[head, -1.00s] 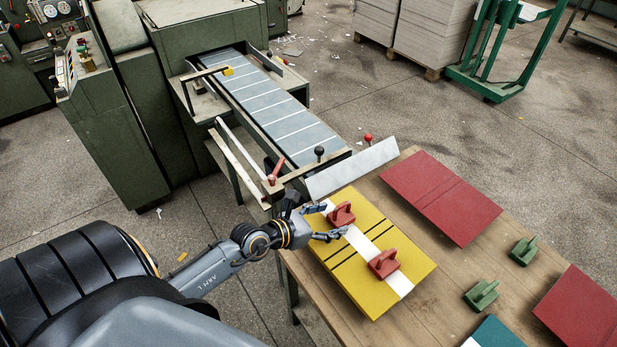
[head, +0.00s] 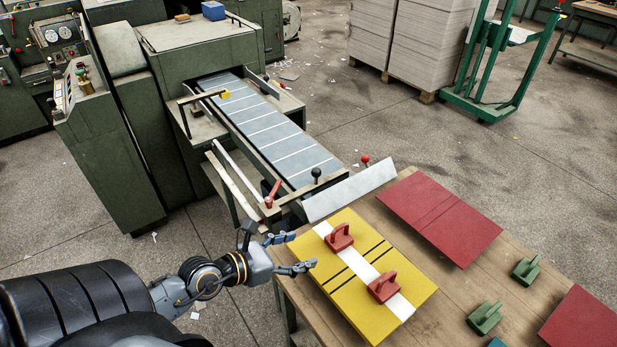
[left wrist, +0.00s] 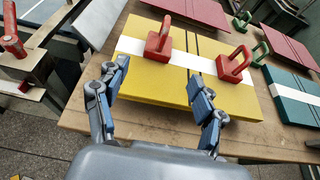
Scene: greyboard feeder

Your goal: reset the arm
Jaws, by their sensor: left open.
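My left gripper (head: 298,254) is open and empty. In the head view it hangs just left of the yellow board stack (head: 340,288), apart from the red handled blocks on it. The stack has a white band, dark stripes and two red blocks, a rear one (head: 339,238) and a front one (head: 383,287). In the left wrist view my open fingers (left wrist: 160,100) show in front of the yellow stack (left wrist: 165,90), with the rear red block (left wrist: 158,42) beyond them. My right gripper is in neither view.
The wooden table (head: 455,290) also bears red boards (head: 440,216) and green handled blocks (head: 525,270). The feeder conveyor (head: 275,130), with a red lever (head: 272,194) and a white plate (head: 350,190), stands behind my left gripper.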

